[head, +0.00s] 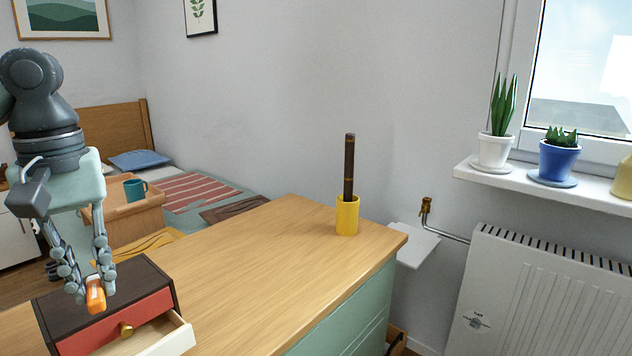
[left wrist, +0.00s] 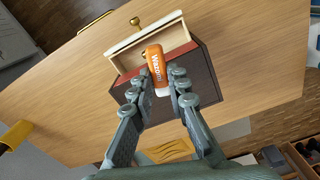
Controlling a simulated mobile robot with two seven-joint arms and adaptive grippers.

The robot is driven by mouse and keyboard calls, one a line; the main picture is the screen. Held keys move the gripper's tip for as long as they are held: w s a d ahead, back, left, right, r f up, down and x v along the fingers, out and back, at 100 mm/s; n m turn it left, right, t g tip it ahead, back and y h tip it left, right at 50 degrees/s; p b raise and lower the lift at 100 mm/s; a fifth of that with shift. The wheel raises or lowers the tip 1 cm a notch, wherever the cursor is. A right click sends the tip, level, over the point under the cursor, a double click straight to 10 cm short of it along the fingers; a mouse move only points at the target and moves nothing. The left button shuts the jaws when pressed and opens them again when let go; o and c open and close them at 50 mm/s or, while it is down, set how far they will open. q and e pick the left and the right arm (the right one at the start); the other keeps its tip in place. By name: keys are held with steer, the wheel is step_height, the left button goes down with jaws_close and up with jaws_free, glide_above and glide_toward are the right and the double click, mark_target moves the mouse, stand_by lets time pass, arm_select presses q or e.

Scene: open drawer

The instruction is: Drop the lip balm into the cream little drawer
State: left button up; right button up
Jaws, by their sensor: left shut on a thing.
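My left gripper (head: 88,282) is shut on the orange lip balm (head: 96,298), holding it above the dark-topped little drawer unit. In the left wrist view the lip balm (left wrist: 155,64) shows lettering and sits between the fingertips (left wrist: 162,76). The cream little drawer (head: 176,342) is pulled out under a red drawer front (head: 120,325) with a brass knob. In the left wrist view the cream drawer (left wrist: 121,45) is open just beyond the lip balm's far end, its visible inside bare. My right gripper is not in view.
The drawer unit (head: 100,276) stands on a wooden worktop (head: 270,255). A yellow cup (head: 347,216) with a tall dark stick stands near the worktop's far corner. The worktop between is clear. A radiator (head: 545,300) and a sill with potted plants (head: 495,150) are at the right.

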mark_target(94, 285)
arm_select(q)
steer(key=shift+f, duration=0.1)
steer(key=o, duration=0.9)
steer(key=shift+c, duration=0.2)
step_height(94, 285, up, 12)
stand_by(0.4)
